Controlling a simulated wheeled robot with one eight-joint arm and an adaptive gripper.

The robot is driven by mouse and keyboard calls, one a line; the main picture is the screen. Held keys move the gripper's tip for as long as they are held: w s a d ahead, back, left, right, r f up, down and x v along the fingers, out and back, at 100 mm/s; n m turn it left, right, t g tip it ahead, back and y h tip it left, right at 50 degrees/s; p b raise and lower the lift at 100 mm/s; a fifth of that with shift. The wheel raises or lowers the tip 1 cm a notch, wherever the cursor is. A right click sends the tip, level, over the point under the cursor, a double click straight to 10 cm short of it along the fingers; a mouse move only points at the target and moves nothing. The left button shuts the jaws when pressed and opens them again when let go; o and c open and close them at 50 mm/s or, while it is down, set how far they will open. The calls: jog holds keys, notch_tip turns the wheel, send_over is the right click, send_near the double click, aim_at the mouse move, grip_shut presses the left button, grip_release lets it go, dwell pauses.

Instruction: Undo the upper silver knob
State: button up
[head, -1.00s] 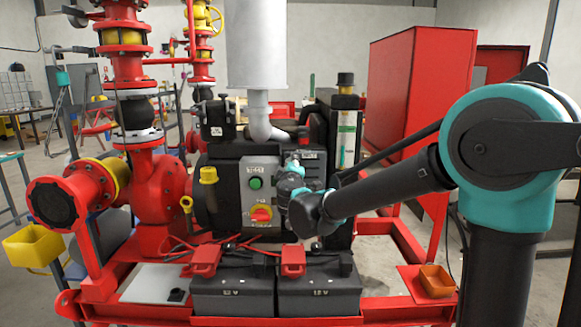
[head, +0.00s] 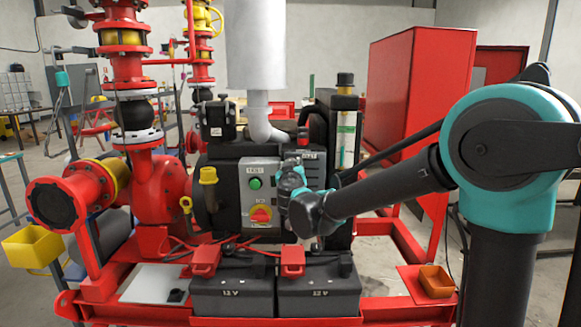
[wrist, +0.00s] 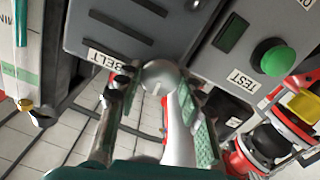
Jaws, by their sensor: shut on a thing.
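The upper silver knob (wrist: 162,76) shows in the wrist view beside the BELT label, at the edge of a dark grey panel (wrist: 128,28). It has a rounded end and a pale, elongated part running down between my fingers. My gripper (wrist: 154,92) is shut on it, with one finger on each side. In the head view my gripper (head: 290,178) is at the front of the dark engine housing, right of the grey control box, and hides the knob. No other silver knob can be made out.
The grey control box (head: 259,172) with a green TEST button (head: 255,183) and a red-yellow switch (head: 261,214) is just left of my gripper. Two black batteries (head: 232,293) sit below. A red cabinet (head: 415,120) stands behind right.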

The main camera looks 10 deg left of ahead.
jog(key=shift+m, duration=0.6)
jog(key=o, duration=1.2)
jog(key=shift+c, duration=0.2)
jog(key=v, duration=1.2)
jog(key=shift+f, duration=0.1)
